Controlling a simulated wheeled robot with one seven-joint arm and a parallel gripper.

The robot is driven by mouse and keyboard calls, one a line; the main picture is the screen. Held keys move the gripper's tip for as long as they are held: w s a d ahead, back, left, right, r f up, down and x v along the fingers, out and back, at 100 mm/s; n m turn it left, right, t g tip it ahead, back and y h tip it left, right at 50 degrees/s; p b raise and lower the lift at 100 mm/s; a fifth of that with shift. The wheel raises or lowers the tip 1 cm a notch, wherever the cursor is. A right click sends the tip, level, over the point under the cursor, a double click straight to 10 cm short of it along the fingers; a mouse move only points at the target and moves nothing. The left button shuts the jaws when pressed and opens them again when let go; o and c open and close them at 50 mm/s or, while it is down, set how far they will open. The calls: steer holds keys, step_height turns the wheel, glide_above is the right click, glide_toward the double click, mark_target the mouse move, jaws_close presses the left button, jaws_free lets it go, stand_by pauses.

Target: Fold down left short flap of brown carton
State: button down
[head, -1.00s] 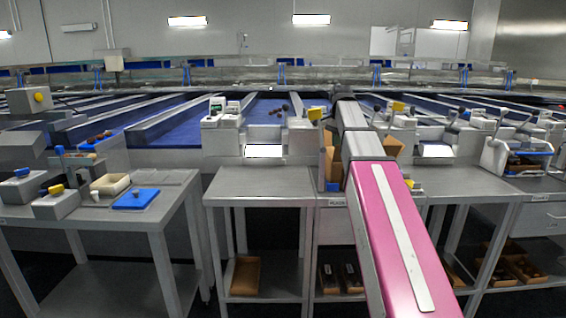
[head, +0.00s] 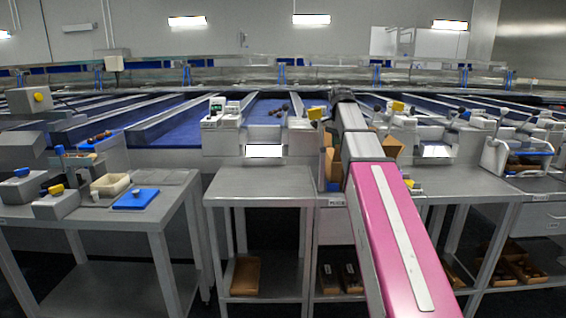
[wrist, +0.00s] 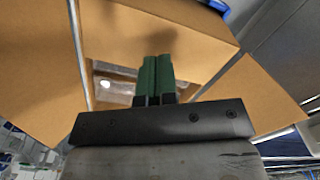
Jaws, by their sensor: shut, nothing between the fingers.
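The brown carton's flaps stand open around my gripper (wrist: 158,62) in the wrist view. One flap (wrist: 160,25) spans the top behind the fingertips, another (wrist: 258,95) spreads at right, and a third (wrist: 30,50) at left. My green fingers are shut together with nothing between them, above the carton's opening; whether they touch a flap I cannot tell. In the head view, a raised carton flap (head: 326,160) shows left of my arm and a tilted one (head: 391,147) right of it. My arm hides the rest of the carton and the gripper.
A bare grey table (head: 260,184) stands left of the carton. Blue sorting lanes (head: 200,131) run behind. A brown box (head: 246,276) sits on the lower shelf.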

step_height(320, 180, up, 10)
steer(key=shift+f, duration=0.25)
stand_by(0.4)
